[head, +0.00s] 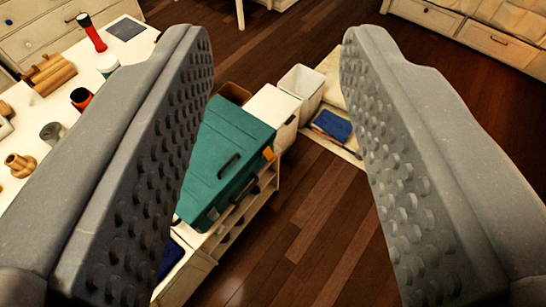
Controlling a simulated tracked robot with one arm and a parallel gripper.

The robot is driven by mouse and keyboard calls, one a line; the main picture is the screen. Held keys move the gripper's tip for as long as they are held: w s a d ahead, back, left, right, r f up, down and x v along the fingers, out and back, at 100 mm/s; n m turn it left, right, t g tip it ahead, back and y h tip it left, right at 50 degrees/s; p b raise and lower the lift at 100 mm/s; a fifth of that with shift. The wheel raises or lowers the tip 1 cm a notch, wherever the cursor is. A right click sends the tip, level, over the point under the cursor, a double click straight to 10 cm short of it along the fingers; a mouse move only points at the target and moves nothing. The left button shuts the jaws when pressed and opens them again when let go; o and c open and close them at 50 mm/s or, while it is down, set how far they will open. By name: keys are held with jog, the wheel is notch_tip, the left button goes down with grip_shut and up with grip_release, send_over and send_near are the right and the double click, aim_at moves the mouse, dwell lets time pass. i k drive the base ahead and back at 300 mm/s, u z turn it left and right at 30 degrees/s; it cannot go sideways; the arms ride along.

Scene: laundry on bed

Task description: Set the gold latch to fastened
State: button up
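A teal box (228,160) with a dark handle (229,166) sits on a low pale wooden cabinet (268,182), left of the middle of the view. A small gold latch (269,154) shows at the box's right edge, near its far corner. It is too small to tell whether it is fastened. My gripper (275,45) is open and empty, with its two grey studded fingers wide apart in the foreground. The box and latch show in the gap between the fingers, apart from both. The left finger hides part of the box's left side.
A white table (30,200) at left holds a red flashlight (92,32), wooden pieces (48,73) and several small items. White bins (301,88) stand beyond the box, near a blue item (332,125) on a pale surface. Dark wooden floor (315,215) is clear to the right.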

aim_at(270, 156)
jog(key=u, duration=0.05)
jog(key=i, duration=1)
jog(key=z, duration=0.05)
